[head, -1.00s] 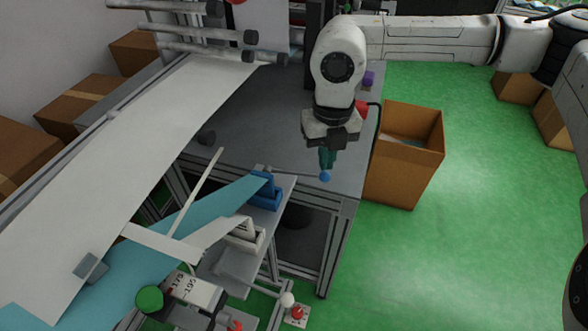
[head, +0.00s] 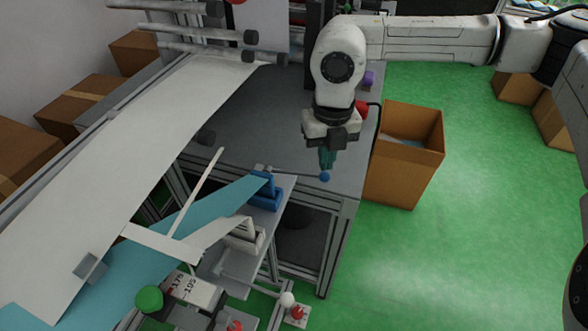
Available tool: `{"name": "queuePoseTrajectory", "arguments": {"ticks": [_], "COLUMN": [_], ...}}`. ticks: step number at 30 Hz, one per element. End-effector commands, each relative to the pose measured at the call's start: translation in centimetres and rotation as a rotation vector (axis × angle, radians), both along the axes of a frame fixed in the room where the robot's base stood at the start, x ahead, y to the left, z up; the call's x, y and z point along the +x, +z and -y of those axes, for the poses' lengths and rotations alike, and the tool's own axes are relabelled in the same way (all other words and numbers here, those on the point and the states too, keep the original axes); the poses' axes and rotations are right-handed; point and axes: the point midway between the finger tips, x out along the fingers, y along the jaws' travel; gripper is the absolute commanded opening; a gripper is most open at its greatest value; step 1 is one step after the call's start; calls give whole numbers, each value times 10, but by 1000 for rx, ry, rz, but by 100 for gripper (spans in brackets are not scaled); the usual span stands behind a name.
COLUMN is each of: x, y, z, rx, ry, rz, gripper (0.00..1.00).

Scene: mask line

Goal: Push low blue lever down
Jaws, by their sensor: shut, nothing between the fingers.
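A small blue ball knob (head: 325,177), which looks like the end of the blue lever, shows at the front edge of the grey machine table. The rest of that lever cannot be made out. My gripper (head: 327,165) points down with its teal fingers shut, directly above the knob in the picture. I cannot tell whether the fingertips touch it.
A blue bracket (head: 264,191) and a white bracket (head: 243,235) stand left of my gripper beside the teal and white strips. A white-knobbed lever (head: 287,299) is lower down. An open cardboard box (head: 405,160) stands right of the table, with green floor beyond.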

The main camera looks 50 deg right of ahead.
Motion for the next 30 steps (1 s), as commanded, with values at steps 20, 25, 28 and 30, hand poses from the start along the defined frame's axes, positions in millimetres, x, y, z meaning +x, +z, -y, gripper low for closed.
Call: {"name": "queuePoseTrajectory", "arguments": {"ticks": [20, 25, 28, 30], "x": [0, 0, 0, 0], "y": [-15, -21, -25, -27], "z": [0, 0, 0, 0], "rx": [0, 0, 0, 0], "ry": [0, 0, 0, 0], "rz": [0, 0, 0, 0], "gripper": [0, 0, 0, 0]}}
